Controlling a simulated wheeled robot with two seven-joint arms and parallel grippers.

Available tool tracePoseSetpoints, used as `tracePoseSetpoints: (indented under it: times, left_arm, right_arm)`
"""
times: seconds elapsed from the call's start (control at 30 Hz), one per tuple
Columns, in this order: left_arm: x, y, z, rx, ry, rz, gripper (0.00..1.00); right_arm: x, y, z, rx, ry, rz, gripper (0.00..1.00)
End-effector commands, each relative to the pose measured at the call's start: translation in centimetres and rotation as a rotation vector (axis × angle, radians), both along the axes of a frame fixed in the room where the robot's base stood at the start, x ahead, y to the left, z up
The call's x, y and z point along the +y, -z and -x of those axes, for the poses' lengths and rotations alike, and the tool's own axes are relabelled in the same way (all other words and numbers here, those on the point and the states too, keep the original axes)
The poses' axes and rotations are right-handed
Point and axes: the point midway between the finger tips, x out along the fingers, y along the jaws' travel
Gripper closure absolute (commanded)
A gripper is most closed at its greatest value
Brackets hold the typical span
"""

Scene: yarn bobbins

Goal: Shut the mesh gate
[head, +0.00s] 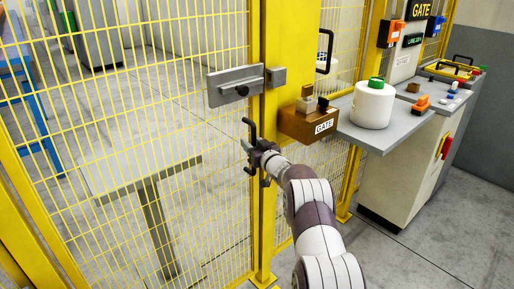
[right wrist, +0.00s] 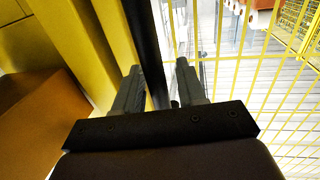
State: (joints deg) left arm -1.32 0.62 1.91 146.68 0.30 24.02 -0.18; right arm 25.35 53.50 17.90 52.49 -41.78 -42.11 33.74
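The yellow mesh gate (head: 150,110) fills the left of the head view, its edge upright beside a thick yellow post (head: 290,45). A grey latch plate (head: 222,91) with a dark knob sits on the gate edge, close to a grey block (head: 277,77) by the post. I cannot tell whether a gap remains there. A black upright handle (head: 252,132) is below the latch. My right gripper (head: 256,158) is at this handle. In the right wrist view the black bar (right wrist: 147,45) runs between its two fingers (right wrist: 158,75), with thin gaps beside it. My left gripper is out of view.
A brown box labelled GATE (head: 305,126) juts out right of my right gripper. A grey shelf (head: 385,135) holds a white bottle with a green cap (head: 373,106). A control cabinet (head: 400,185) stands at the right. The floor at the lower right is clear.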

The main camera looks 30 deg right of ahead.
Motion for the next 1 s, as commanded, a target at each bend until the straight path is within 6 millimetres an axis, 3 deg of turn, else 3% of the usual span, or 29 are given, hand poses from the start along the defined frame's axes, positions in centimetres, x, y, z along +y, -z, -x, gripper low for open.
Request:
tracePoseSetpoints:
  times: [0.17, 0.5, 0.7, 1.0]
  left_arm:
    - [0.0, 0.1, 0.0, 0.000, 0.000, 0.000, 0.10]
    - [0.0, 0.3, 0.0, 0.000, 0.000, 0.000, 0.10]
    - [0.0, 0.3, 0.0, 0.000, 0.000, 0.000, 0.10]
    - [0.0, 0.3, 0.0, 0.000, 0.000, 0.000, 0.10]
  right_arm:
    - [-0.1, -0.1, 2.8, 0.000, 0.002, -0.002, 0.60]
    - [-0.2, -0.2, 10.6, -0.003, 0.002, 0.000, 0.60]
    - [-0.2, -0.2, 12.1, -0.004, 0.000, 0.000, 0.60]
    - [-0.2, -0.2, 12.1, -0.004, 0.000, 0.000, 0.60]
